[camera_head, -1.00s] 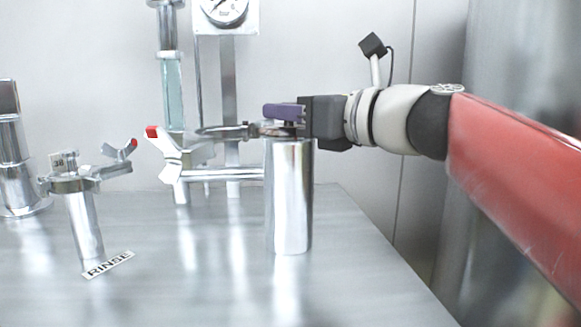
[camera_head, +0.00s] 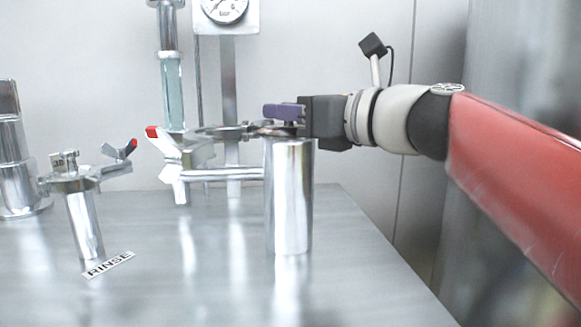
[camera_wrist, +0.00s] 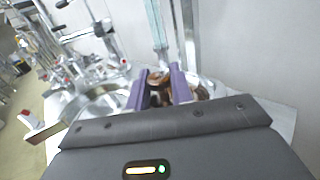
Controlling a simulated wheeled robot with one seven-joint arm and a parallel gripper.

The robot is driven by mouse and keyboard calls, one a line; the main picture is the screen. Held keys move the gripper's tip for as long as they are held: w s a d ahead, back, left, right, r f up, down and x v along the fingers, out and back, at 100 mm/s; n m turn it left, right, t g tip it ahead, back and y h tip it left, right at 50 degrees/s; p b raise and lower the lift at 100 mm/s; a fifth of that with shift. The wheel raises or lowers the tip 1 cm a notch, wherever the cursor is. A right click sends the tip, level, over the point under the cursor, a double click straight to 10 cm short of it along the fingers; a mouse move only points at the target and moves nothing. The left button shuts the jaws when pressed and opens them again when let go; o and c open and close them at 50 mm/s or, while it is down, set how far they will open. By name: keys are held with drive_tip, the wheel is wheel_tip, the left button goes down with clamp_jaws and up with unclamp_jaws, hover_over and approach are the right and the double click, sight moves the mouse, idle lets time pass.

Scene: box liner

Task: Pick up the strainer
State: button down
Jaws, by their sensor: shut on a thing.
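An upright shiny metal cylinder (camera_head: 289,200) stands on the steel tabletop. My gripper (camera_head: 284,111) reaches in from the right, with its purple fingers at the top of the cylinder. In the wrist view, my gripper (camera_wrist: 158,86) has its fingers on either side of a small brownish, shiny metal part, which I take to be the top of the strainer (camera_wrist: 158,77). My gripper is shut on it. The rest of the strainer is hidden, and I cannot tell how far it sits inside the cylinder.
An open ring clamp with a red-tipped white handle (camera_head: 163,145) is just left of the cylinder. A smaller clamped pipe (camera_head: 84,220) stands farther left by a RINSE label (camera_head: 109,264). A pressure gauge (camera_head: 225,8) is behind. The tabletop (camera_head: 345,275) is clear at front right.

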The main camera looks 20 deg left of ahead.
drive_tip(key=shift+r, duration=0.15)
wheel_tip(320, 180, up, 20)
drive_tip(key=p, duration=0.5)
idle(0.5)
